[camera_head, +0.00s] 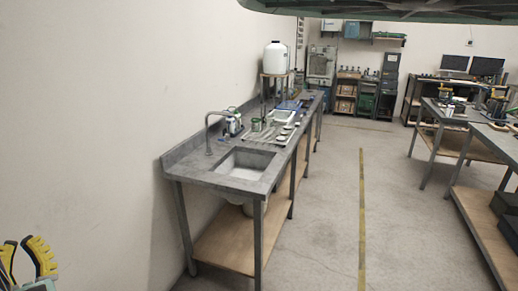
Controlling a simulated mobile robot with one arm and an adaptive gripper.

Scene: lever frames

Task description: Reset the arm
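My gripper (21,243) shows at the lower left corner, close to the camera. Its two yellow and black fingers point up. There is a gap between the fingertips, so it looks open, and nothing shows between them. The rest of my arm is mostly cut off by the picture's edge. The gripper is in front of the pale wall and left of the sink bench, apart from both in the picture.
A grey bench (205,176) with a sink (243,165) and tap (209,130) runs along the left wall (100,110). A white tank (276,57) stands over it. Workbenches (447,113) stand at right. The floor aisle with a yellow line (362,205) is clear.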

